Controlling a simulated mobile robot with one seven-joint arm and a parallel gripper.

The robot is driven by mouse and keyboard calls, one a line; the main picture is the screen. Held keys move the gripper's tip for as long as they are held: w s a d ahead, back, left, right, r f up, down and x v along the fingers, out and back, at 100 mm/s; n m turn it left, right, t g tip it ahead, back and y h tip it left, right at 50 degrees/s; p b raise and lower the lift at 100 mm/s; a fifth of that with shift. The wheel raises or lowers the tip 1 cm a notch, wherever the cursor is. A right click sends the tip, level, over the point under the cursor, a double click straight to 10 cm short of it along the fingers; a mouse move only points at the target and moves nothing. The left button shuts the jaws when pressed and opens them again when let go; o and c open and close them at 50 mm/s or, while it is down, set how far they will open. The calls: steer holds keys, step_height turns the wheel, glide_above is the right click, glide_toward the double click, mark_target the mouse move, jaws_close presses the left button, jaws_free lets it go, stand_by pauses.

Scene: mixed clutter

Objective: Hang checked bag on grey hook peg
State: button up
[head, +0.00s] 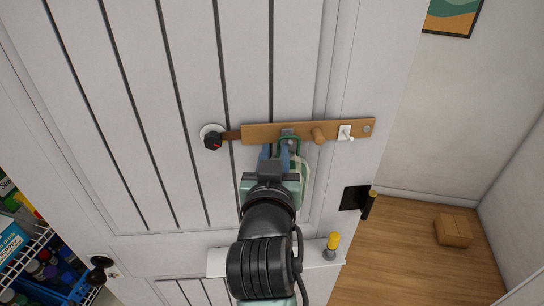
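A wooden peg rail (258,132) is fixed across a white panelled door. A grey hook peg (288,132) sits on it left of the round wooden peg (318,135). My gripper (277,154) is just below the grey peg, its bluish fingers pointing up at the rail. A dark green loop (297,146) shows at the fingers, close under the grey peg. I cannot tell whether it is around the peg. A pale strip hangs at the gripper's right. No checked pattern shows; the bag is mostly hidden by my arm, and the fingers' closure is unclear.
A black knob (212,141) is left of the rail, and a white hook (345,132) is near its right end. A black door handle (356,198) and a yellow-topped item (333,242) on a ledge are lower right. A cardboard box (453,230) lies on the floor.

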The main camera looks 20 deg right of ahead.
steer(key=shift+s+d, duration=0.3)
steer(key=shift+d, duration=0.05)
steer(key=p+v, duration=0.4)
steer(key=v, duration=0.8)
steer(key=shift+a, duration=0.55)
steer(key=shift+s+r, duration=0.1)
steer(key=shift+s, duration=0.05)
steer(key=w+a+r+n+t+y+b, duration=0.1)
steer(key=w+a+r+t+b, duration=0.15)
steer(key=r, duration=0.45)
steer(key=w+a+r+n+t+y+b, duration=0.1)
steer(key=a+r+t+b, duration=0.25)
steer(key=r, duration=0.25)
steer(key=s+a+r+n+t+y+b, duration=0.1)
steer(key=s+a+r+t+y+b, duration=0.1)
steer(key=r, duration=0.5)
steer(key=s+a+r+n+t+y+b, duration=0.1)
steer(key=s+a+r+t+y, duration=0.1)
steer(key=r, duration=0.5)
steer(key=s+t, duration=0.1)
steer(key=t, duration=0.1)
steer(key=shift+s+a+r+n+t+y+b, duration=0.2)
steer(key=shift+s+r+n+t+y+b, duration=0.1)
steer(key=shift+s+t+y+b, duration=0.1)
